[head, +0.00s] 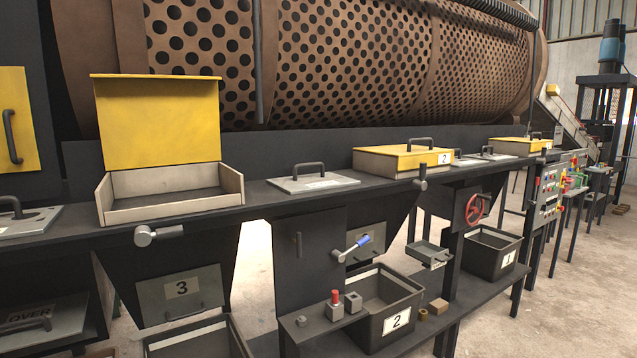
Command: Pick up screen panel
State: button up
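No object is labelled as the screen panel, so I cannot tell for certain which it is. A flat grey plate with a dark bar handle and a small pale label (335,182) lies on the dark ledge (262,196) in front of the drum. A similar handled plate (28,224) lies at the left edge, partly cut off. Another flat plate (487,156) lies farther along the ledge to the right. The large brown perforated drum (350,55) runs behind the ledge. My gripper is not in view.
An open box with a raised yellow lid (158,125) stands left of the middle plate. A shut yellow-lidded box (385,160) stands right of it. Crate 2 (396,325), crate 1 (506,262) and a lower shelf (325,338) sit below. Levers (420,180) stick out in front.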

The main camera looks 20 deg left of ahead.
aim_at(296, 184)
jog(key=u, duration=0.4)
jog(key=i, duration=0.7)
jog(key=u, duration=0.55)
